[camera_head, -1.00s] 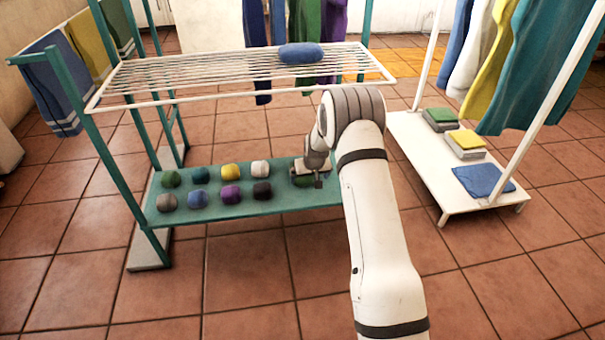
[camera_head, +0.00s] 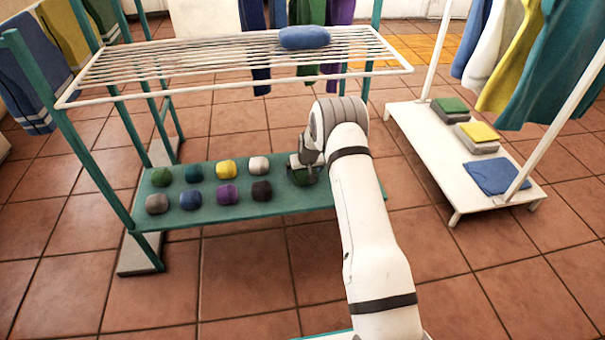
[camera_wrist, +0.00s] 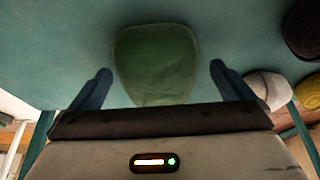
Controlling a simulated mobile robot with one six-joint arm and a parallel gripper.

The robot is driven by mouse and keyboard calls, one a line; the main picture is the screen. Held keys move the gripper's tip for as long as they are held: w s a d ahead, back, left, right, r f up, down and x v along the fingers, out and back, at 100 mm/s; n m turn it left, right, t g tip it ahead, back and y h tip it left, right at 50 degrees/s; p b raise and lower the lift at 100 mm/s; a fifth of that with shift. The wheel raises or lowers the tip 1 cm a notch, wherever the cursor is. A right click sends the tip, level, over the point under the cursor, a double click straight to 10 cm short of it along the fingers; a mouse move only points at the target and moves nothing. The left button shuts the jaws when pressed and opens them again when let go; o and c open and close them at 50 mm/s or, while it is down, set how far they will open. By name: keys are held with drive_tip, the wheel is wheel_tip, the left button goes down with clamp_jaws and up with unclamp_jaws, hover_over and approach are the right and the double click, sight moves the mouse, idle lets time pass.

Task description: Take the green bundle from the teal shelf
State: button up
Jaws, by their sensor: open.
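The green bundle (camera_wrist: 157,62) is rounded and lies on the teal shelf (camera_wrist: 60,50). In the wrist view it sits between the two blue fingers of my gripper (camera_wrist: 160,70), with a gap on each side. My gripper is open, and its fingers flank the bundle's near part without visible contact. In the head view my gripper (camera_head: 304,168) is over the right part of the low teal shelf (camera_head: 225,218), and the green bundle (camera_head: 299,178) shows partly below it. My wrist hides the rest of it.
Several coloured bundles (camera_head: 227,194) stand in two rows left of my gripper, including another dark green one (camera_head: 161,177). A white wire rack (camera_head: 200,66) with a blue bundle (camera_head: 304,38) is above the shelf. A white low bench (camera_head: 430,150) with folded cloths stands right.

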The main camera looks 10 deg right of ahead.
drive_tip(key=shift+x, duration=1.05)
drive_tip(key=shift+d, duration=0.1)
drive_tip(key=c, duration=1)
drive_tip(key=shift+o, duration=0.2)
drive_tip(key=shift+r, duration=0.1)
